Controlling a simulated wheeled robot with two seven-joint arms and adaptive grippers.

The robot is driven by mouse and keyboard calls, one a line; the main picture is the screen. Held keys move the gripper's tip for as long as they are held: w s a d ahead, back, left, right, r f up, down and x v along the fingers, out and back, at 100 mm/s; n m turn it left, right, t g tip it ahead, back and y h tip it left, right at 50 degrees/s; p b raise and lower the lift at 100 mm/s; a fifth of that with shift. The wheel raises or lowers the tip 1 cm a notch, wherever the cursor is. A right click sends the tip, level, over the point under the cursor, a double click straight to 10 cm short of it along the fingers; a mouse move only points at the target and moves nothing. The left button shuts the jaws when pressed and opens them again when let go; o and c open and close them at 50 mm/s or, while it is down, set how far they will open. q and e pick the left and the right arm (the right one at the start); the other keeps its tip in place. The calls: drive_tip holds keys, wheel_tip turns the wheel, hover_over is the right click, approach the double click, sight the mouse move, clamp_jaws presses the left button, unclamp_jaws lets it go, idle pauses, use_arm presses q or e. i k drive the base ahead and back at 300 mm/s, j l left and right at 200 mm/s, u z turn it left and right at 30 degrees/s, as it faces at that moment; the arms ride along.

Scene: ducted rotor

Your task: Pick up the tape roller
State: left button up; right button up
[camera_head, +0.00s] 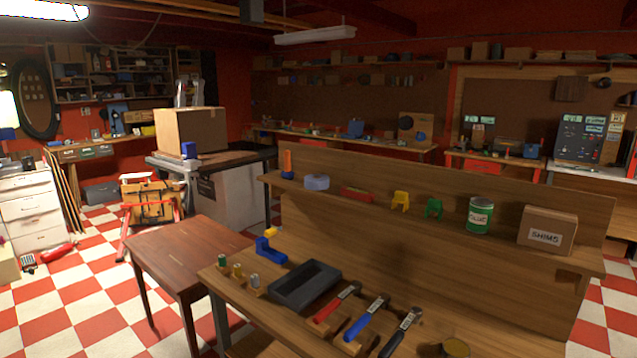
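No thing in view can be named the tape roller with certainty. A blue L-shaped piece with a yellow part (269,250) lies at the back left of the near workbench (232,290) and may be it. A pale blue-grey lump (317,181) on the shelf above is another small thing whose kind I cannot tell. Neither of my grippers is in view, and nothing is seen touching these things.
A dark tray (304,286), several small spools (238,271) and red, blue and black-handled tools (366,317) occupy the workbench. The raised shelf (455,233) holds a glue can (479,215) and shims box (547,228). A bare wooden table (187,251) stands left.

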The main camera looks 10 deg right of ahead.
sight(288, 174)
drive_tip(key=i+j+u, duration=0.2)
drive_tip(key=i, duration=0.3)
drive_tip(key=i+j+u, duration=0.15)
drive_tip(key=i+j, duration=0.2)
drive_tip(key=i, duration=0.2)
